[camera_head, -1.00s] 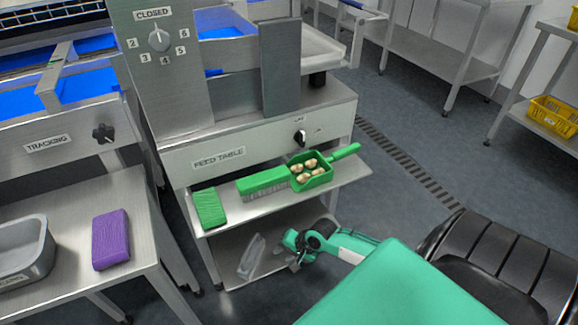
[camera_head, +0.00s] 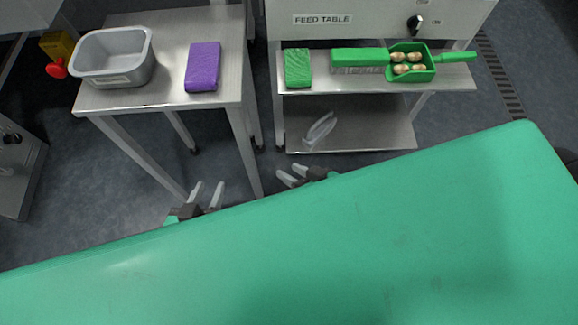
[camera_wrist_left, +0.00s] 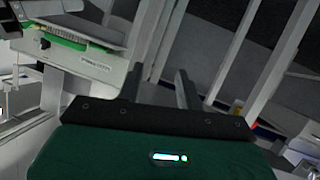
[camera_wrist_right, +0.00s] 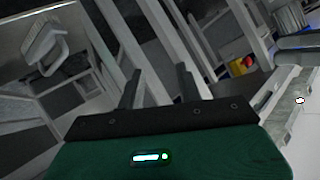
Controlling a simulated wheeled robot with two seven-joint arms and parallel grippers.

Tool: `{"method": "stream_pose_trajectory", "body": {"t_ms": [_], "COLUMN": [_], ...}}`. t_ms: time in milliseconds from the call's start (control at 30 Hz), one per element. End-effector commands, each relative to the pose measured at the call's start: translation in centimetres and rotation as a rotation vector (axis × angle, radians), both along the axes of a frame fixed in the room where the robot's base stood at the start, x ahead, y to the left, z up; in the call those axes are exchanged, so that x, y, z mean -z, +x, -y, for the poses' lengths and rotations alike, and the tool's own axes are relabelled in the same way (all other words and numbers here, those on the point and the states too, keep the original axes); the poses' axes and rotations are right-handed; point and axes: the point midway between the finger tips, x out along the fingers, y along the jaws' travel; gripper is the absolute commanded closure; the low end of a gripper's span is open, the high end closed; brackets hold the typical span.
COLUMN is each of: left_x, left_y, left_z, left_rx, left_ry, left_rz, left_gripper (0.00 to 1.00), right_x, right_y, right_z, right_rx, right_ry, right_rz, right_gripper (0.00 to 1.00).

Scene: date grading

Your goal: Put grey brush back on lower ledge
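The grey brush (camera_head: 320,130) lies on the lower ledge (camera_head: 370,138) under the feed table, towards its left end. It also shows at the upper left of the right wrist view (camera_wrist_right: 45,42), with its looped handle and bristles. My right gripper (camera_head: 293,176) is in front of the lower ledge, apart from the brush. Its fingers are spread and empty in the right wrist view (camera_wrist_right: 158,88). My left gripper (camera_head: 207,194) is further left, near the side table's legs. Its fingers are spread and empty in the left wrist view (camera_wrist_left: 158,88).
The upper ledge (camera_head: 460,78) carries a green block (camera_head: 298,68), a green brush (camera_head: 360,57) and a green scoop (camera_head: 425,75) with several dates. The side table (camera_head: 170,95) holds a grey tub (camera_head: 113,80) and a purple block (camera_head: 202,66). Table legs stand near my left gripper.

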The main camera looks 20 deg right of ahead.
Motion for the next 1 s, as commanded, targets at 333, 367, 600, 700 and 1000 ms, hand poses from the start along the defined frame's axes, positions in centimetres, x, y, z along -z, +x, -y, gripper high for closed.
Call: {"method": "stream_pose_trajectory", "body": {"t_ms": [333, 367, 600, 700, 1000], "left_x": [0.0, 0.0, 0.1, 0.1, 1.9], "left_y": [0.0, 0.0, 0.0, 0.0, 0.1], "left_z": [0.0, 0.0, 0.0, 0.0, -0.1], "left_rx": [0.000, 0.000, 0.000, 0.001, 0.000], "left_ry": [0.000, 0.000, 0.001, 0.001, 0.028], "left_rz": [-0.001, -0.001, -0.002, -0.003, -0.046], "left_gripper": [0.64, 0.64, 0.64, 0.64, 0.64], "right_x": [-5.8, -5.8, -5.7, -5.7, -4.0], "right_y": [-1.2, -1.2, -1.2, -1.1, -1.0], "right_z": [-1.6, -1.5, -1.5, -1.5, -1.5], "right_rx": [-0.031, -0.031, -0.032, -0.031, -0.036], "right_ry": [-0.138, -0.139, -0.137, -0.136, -0.161], "right_rz": [0.206, 0.206, 0.204, 0.203, 0.162], "right_gripper": [0.64, 0.64, 0.64, 0.64, 0.64]}}
